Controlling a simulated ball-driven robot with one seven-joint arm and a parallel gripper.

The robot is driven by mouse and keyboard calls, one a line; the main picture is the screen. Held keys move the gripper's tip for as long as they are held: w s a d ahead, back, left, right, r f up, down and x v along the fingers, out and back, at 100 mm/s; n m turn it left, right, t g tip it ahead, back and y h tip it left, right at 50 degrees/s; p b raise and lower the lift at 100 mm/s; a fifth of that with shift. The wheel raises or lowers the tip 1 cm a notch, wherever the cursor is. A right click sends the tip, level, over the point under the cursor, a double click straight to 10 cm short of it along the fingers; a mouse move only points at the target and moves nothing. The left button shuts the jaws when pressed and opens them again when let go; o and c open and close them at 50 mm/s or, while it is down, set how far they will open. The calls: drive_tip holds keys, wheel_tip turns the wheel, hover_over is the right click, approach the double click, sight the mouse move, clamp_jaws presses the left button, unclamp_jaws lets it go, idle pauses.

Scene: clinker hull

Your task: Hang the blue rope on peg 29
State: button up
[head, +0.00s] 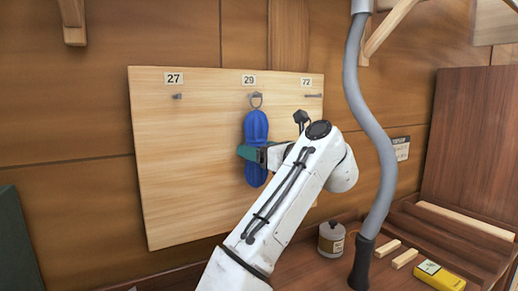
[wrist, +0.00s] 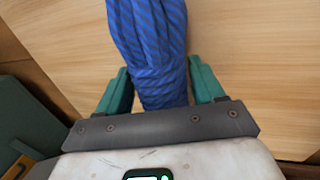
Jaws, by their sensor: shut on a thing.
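The blue rope (head: 256,130) is a long bundle hanging upright in front of the pegboard (head: 195,190), below the label 29. A small metal loop (head: 256,101) shows at its top, at peg 29 (head: 252,95). I cannot tell whether the loop is around the peg or only in front of it. My gripper (head: 252,154) is shut on the lower half of the rope. In the wrist view the rope (wrist: 150,45) runs between the two teal fingers of my gripper (wrist: 160,82); its top end is out of that view.
Peg 27 (head: 177,96) is bare at the left, and peg 72 (head: 313,95) is bare at the right. A grey hose (head: 372,125) hangs right of my arm. A jar (head: 332,239), wooden blocks (head: 404,258) and a yellow device (head: 440,275) are on the bench.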

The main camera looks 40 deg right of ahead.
idle(0.4)
drive_tip(key=o, duration=1.3)
drive_tip(key=shift+c, duration=0.2)
drive_tip(key=s, duration=1)
drive_tip(key=shift+s+b, duration=0.35)
drive_tip(key=shift+s, duration=0.05)
drive_tip(key=shift+a, duration=0.1)
